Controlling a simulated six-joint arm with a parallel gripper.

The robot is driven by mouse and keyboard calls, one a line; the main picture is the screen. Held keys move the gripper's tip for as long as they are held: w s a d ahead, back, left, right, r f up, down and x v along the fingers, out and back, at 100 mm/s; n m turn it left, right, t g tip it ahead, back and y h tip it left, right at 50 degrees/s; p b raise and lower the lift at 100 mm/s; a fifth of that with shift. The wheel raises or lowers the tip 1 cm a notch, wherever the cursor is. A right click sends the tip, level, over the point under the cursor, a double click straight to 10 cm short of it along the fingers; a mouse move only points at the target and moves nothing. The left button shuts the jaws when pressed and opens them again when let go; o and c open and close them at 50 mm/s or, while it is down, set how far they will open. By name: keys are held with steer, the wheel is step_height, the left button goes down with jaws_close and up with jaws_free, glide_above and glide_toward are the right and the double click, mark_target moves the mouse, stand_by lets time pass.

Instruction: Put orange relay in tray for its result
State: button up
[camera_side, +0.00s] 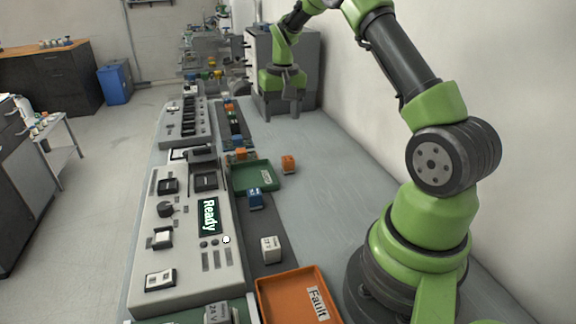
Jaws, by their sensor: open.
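One orange relay (288,164) stands on the bench just right of the green tray. Another orange relay (241,154) is at the far left corner of that tray; I cannot tell whether it is in it. The green tray (273,187) carries a white label too small to read. The orange tray (264,297), labelled "Fault", lies at the front. The tester (190,240) has a screen (209,217) reading "Ready". My gripper (282,113) appears open and empty, fingers apart, beyond the relays near the far end of the bench.
A blue relay (255,198) sits in front of the green tray. A white relay (271,249) stands on the dark strip between the trays. Several coloured relays line a rack (235,125) farther back. A grey cabinet (308,70) is behind my gripper. The bench's right side is clear.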

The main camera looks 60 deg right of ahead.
glide_above(288, 158)
steer(key=shift+m+g, duration=0.3)
steer(key=shift+g, duration=0.1)
steer(key=f, duration=0.5)
steer(key=shift+s+d, duration=0.15)
steer(key=shift+d, duration=0.05)
step_height(288, 158, down, 4)
steer(key=shift+r, duration=0.2)
steer(key=shift+a+f, duration=0.2)
steer(key=shift+f, duration=2.75)
steer(key=c, duration=1.1)
steer(key=r, duration=0.6)
steer(key=w+r, duration=0.1)
steer(key=r, duration=0.2)
steer(key=shift+a+r, duration=0.1)
steer(key=shift+a, duration=0.15)
steer(key=w+a+r, duration=0.1)
steer(key=w+a, duration=0.4)
steer(key=a, duration=0.2)
steer(key=f, duration=0.5)
steer(key=shift+w+a+f, duration=0.15)
steer(key=shift+w+f, duration=0.05)
steer(key=shift+f, duration=2.05)
